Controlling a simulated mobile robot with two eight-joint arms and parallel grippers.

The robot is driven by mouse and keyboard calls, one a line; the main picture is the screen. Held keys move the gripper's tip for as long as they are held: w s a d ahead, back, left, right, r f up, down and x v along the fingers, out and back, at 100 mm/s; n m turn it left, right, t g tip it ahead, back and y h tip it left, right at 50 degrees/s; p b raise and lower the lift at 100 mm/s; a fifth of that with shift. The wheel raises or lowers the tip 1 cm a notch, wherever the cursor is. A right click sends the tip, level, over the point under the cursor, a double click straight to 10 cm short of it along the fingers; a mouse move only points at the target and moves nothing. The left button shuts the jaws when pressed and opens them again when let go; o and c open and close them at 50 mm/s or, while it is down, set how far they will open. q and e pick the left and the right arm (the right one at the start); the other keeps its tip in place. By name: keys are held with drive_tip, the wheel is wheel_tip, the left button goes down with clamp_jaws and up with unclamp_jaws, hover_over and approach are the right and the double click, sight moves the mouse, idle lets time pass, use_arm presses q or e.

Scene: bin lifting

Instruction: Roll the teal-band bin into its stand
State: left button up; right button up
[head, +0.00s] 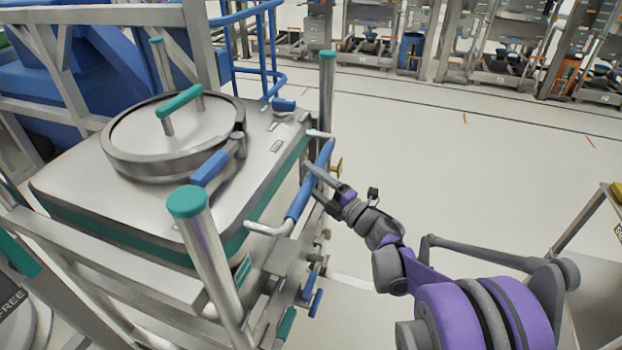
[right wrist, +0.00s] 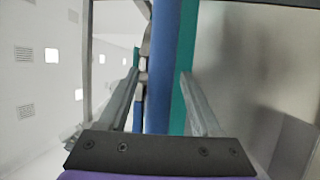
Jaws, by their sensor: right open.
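The bin is a steel box with a teal band (head: 236,243) under its lid and a round hatch (head: 172,136) on top. It sits in a steel frame with teal-capped posts (head: 212,262) at the left of the head view. A blue handle bar (head: 311,182) runs along its right side. My right gripper (head: 313,181) is open at this bar. In the right wrist view the blue bar (right wrist: 170,65) and teal band (right wrist: 187,40) show between and behind the open fingers (right wrist: 160,78). I cannot tell whether they touch the bar. My left gripper is out of view.
Blue equipment (head: 90,85) with steel beams and a blue railing (head: 262,70) stands behind the bin at the left. Several racks (head: 505,50) line the far wall. The pale floor (head: 440,160) right of the bin is clear. A steel frame (head: 585,225) stands at the right edge.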

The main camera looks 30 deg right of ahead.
clamp_jaws()
idle(1.4)
